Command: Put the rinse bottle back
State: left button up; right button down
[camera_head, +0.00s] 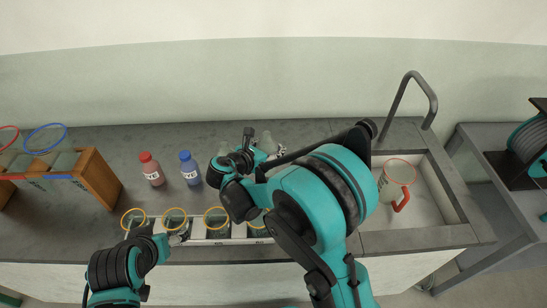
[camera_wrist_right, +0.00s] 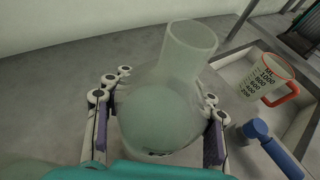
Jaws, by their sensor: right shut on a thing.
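A pale, translucent, round-bodied bottle with a wide neck (camera_wrist_right: 170,100) fills the middle of the right wrist view, and may be the rinse bottle. My right gripper (camera_wrist_right: 158,118) is shut on it, one finger on each side of the body. In the head view my right gripper (camera_head: 238,158) is over the middle of the bench, and the arm hides much of what it holds. My left gripper (camera_head: 150,240) is low on the left, by the yellow-ringed holders; its finger gap is unclear.
A red bottle (camera_head: 151,170) and a blue bottle (camera_head: 189,168) stand left of my right gripper. Yellow-ringed holders (camera_head: 174,219) line the front edge. A sink (camera_head: 432,208) holds a red-handled measuring jug (camera_head: 396,182). A blue object (camera_wrist_right: 268,145) lies right of the held bottle.

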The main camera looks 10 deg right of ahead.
notch_tip(320, 180, down, 4)
jog(key=shift+w+f+b, duration=0.1)
jog(key=shift+f+b, duration=0.05)
jog(key=shift+b, duration=0.8)
jog(key=c, duration=1.1)
grip_release()
jog(key=shift+f, duration=0.1)
jog(key=o, duration=0.5)
